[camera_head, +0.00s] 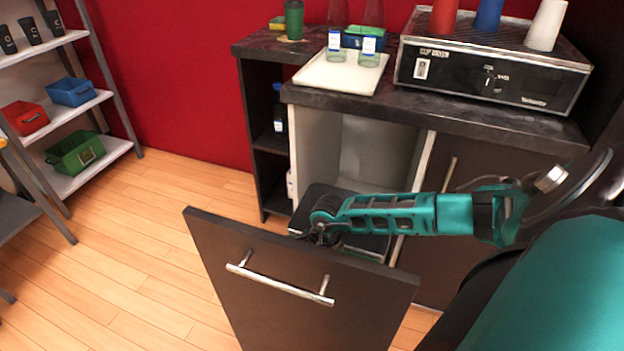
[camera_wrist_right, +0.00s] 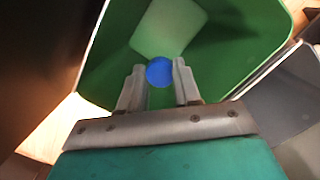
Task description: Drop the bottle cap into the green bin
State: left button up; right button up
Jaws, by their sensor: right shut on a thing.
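The blue bottle cap (camera_wrist_right: 159,71) is pinched between the fingertips of my right gripper (camera_wrist_right: 158,80). In the right wrist view the cap is over the open green bin (camera_wrist_right: 265,35), whose inside looks empty where it shows. In the head view my right gripper (camera_head: 322,236) reaches down behind the pulled-out cabinet front (camera_head: 300,265). The cap and this bin are hidden there by the front and my arm. My left gripper is not in view.
The cabinet front has a metal handle (camera_head: 278,284). A dark grey container edge (camera_head: 318,197) lies behind it. The counter above holds a white tray (camera_head: 343,76) and a black machine (camera_head: 490,68). A shelf at left holds a small green box (camera_head: 75,153).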

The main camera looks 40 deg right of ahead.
notch_tip(320, 180, down, 3)
jog(key=shift+r+b, duration=0.1)
jog(key=shift+b, duration=0.7)
jog(key=shift+f+b, duration=0.35)
jog(key=shift+f, duration=0.1)
jog(key=o, duration=1.1)
jog(key=shift+c, duration=0.2)
jog(key=shift+r, duration=0.1)
jog(key=r+p, duration=0.1)
jog(key=r, duration=0.2)
jog(key=d+r+p, duration=0.1)
jog(key=r, duration=0.3)
jog(key=r+p, duration=0.1)
jog(key=r, duration=0.3)
jog(key=shift+s+d+r, duration=0.2)
jog(key=shift+r, duration=0.65)
